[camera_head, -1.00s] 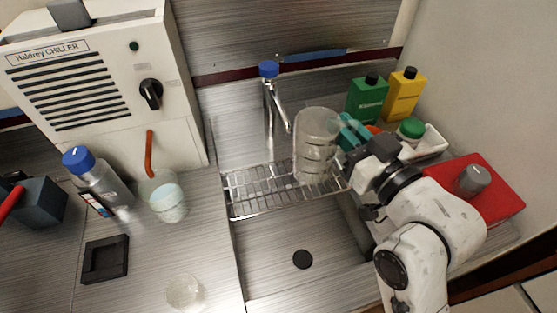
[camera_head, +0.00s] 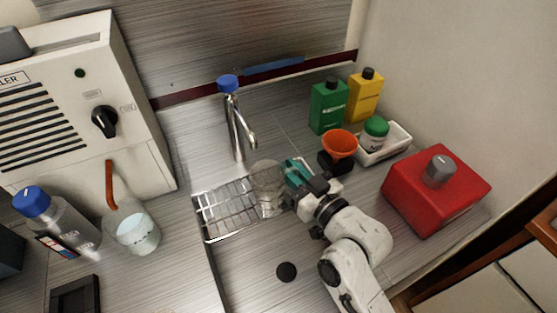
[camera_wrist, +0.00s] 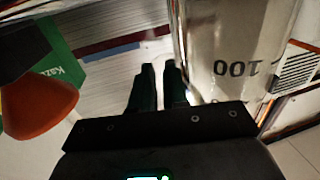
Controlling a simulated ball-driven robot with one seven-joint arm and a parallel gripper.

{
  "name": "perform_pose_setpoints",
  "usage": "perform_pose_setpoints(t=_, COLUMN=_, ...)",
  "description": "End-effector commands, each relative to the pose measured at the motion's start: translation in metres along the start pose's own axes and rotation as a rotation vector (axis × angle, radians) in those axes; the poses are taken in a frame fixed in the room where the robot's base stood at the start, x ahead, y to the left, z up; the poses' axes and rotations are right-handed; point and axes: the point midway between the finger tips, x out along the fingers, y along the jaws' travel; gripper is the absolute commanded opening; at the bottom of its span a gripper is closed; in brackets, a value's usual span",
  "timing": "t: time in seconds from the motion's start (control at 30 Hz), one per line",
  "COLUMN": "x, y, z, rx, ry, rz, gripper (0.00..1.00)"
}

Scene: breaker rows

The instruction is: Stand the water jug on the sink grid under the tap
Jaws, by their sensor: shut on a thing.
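The water jug (camera_head: 267,190) is clear with dark graduation marks and looks upright over the sink grid (camera_head: 213,219). I cannot tell whether its base touches the wires. The tap (camera_head: 236,125) has a blue top, and its spout ends just behind and left of the jug's mouth. My gripper (camera_head: 297,173) is at the jug's right side. In the wrist view my gripper (camera_wrist: 157,85) has its fingers close together beside the jug wall (camera_wrist: 235,50), which reads "100". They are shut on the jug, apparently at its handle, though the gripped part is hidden.
An orange funnel (camera_head: 339,144), a green bottle (camera_head: 328,106), a yellow bottle (camera_head: 365,96) and a white tray (camera_head: 395,146) stand behind right. A red canister (camera_head: 436,190) is at right. A beaker (camera_head: 138,232) and a blue-capped bottle (camera_head: 60,222) stand left. The sink floor is clear around its drain (camera_head: 286,271).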

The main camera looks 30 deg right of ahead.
Motion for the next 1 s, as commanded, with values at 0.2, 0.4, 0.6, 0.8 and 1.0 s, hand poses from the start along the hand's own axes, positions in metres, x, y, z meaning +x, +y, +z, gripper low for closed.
perform_pose_setpoints(t=0.2, x=0.018, y=0.0, z=-0.002, rx=0.0, ry=0.002, rz=0.0, gripper=0.0)
perform_pose_setpoints(t=0.4, x=0.047, y=0.0, z=-0.001, rx=-0.001, ry=0.0, rz=0.0, gripper=0.0)
perform_pose_setpoints(t=0.6, x=0.044, y=0.0, z=0.012, rx=-0.001, ry=0.0, rz=0.0, gripper=0.0)
perform_pose_setpoints(t=0.8, x=0.044, y=0.0, z=0.012, rx=-0.001, ry=0.0, rz=0.0, gripper=0.0)
perform_pose_setpoints(t=1.0, x=0.044, y=0.0, z=0.014, rx=-0.001, ry=-0.001, rz=0.0, gripper=0.23)
